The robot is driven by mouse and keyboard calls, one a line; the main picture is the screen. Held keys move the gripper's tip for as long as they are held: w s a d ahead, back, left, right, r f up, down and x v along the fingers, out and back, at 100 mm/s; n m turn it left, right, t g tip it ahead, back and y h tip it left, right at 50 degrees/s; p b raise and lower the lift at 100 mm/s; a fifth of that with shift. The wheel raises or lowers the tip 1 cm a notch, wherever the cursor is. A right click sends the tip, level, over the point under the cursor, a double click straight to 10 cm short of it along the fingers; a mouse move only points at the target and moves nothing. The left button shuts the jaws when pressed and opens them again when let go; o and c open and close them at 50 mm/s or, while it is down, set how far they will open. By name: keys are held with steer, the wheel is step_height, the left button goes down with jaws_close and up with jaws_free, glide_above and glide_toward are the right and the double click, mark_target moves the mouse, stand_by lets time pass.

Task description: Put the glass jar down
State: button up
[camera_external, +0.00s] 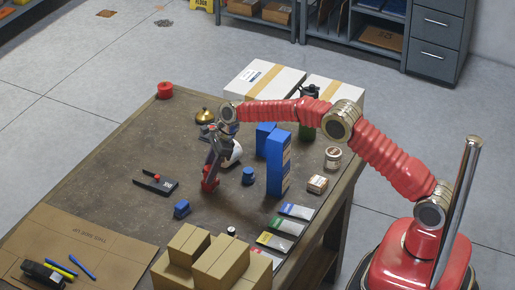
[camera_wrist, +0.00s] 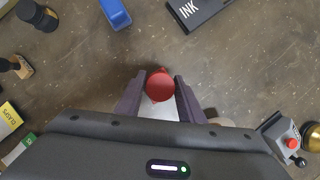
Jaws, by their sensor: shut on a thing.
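My gripper (camera_external: 210,185) points down low over the middle of the brown workbench (camera_external: 110,145). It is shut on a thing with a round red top. In the wrist view this red-topped thing, seemingly the jar (camera_wrist: 160,85), sits between the two dark fingers (camera_wrist: 158,98), with a pale part just below the red. In the external view only a red patch shows at the fingertips. The jar's glass and its base are mostly hidden, and I cannot tell whether it touches the bench.
Tall blue boxes (camera_external: 278,163) and a blue cylinder (camera_external: 248,176) stand right of my gripper. A black INK box (camera_wrist: 198,8) lies to its left and a blue block (camera_external: 181,209) in front. A brass bell (camera_external: 204,116) stands behind. Cardboard boxes (camera_external: 220,265) fill the front. Bare bench lies left.

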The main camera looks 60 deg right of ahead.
steer(key=shift+f, duration=0.3)
steer(key=o, duration=1.1)
steer(key=shift+r, duration=0.15)
steer(key=shift+v, duration=5.95)
steer(key=shift+r, duration=0.1)
